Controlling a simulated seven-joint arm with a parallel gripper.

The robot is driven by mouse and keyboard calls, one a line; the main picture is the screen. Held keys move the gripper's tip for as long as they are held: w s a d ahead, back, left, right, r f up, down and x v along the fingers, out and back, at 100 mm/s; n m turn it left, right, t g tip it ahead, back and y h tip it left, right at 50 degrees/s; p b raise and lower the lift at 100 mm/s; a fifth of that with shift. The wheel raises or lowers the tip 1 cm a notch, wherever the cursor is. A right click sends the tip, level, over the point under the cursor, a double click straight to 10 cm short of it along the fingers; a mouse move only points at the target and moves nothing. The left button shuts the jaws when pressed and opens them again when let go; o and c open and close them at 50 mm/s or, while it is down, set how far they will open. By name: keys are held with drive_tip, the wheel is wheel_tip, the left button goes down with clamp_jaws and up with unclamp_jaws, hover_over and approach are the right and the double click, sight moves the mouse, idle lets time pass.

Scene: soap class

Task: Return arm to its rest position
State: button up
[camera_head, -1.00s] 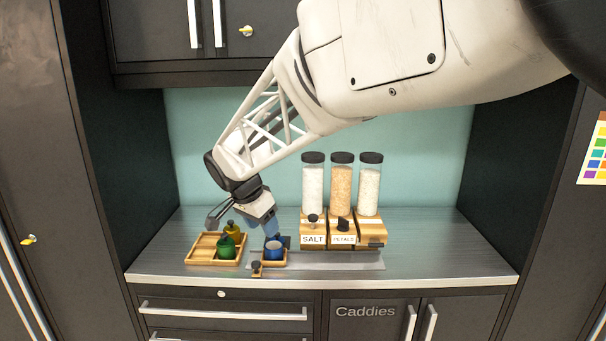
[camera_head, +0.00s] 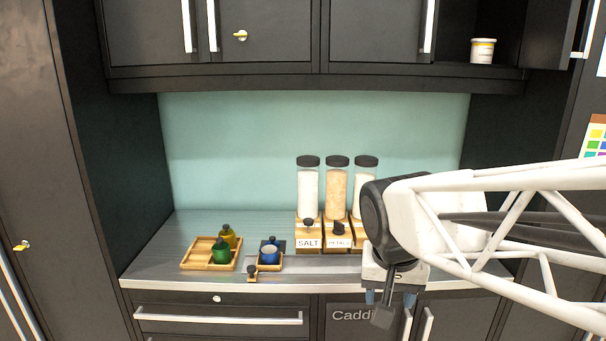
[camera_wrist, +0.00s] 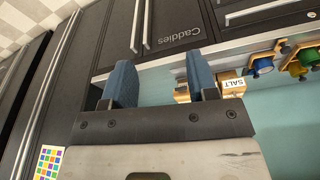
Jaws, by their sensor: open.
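My gripper (camera_head: 386,298) is in front of the counter at the right, over the cabinet door marked Caddies, with my arm reaching in from the right edge. In the wrist view my gripper (camera_wrist: 160,85) shows two blue fingers spread apart with nothing between them. It is open and empty, clear of the counter items. Part of the right dispenser and the counter's right side are hidden behind my arm in the head view.
A small tray holds a blue cup (camera_head: 269,254). Three tall dispensers (camera_head: 337,190) stand on wooden bases, labels including SALT. A white tub (camera_head: 482,51) sits in the open upper cabinet.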

drive_tip(key=s+d+f+n, duration=0.1)
drive_tip(key=s+d, duration=0.1)
drive_tip(key=s, duration=0.3)
drive_tip(key=s+d+f+n, duration=0.1)
drive_tip(key=s+d+f, duration=0.1)
drive_tip(key=s, duration=0.3)
drive_tip(key=shift+f+y, duration=0.25)
drive_tip(key=shift+y, duration=0.15)
